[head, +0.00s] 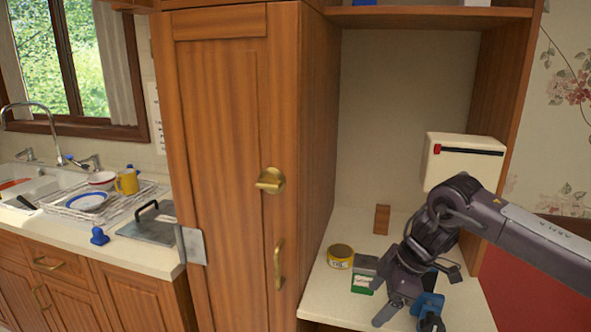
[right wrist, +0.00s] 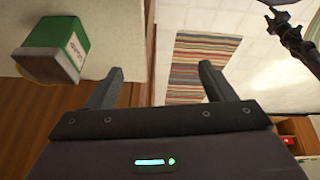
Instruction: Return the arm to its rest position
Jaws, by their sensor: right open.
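My right gripper (head: 402,306) hangs over the front of the counter in the head view, its arm coming in from the right. In the right wrist view its two fingers (right wrist: 158,86) stand wide apart with nothing between them. A green and white box (head: 362,284) is just left of the gripper on the counter; a similar box shows at the upper left of the right wrist view (right wrist: 58,45), outside the fingers. A blue item (head: 430,303) is close beside the gripper, partly hidden; I cannot tell whether they touch. My left gripper is not in the head view.
A tall wooden cabinet (head: 222,150) is to the left. A striped rug (right wrist: 200,68) lies on the floor.

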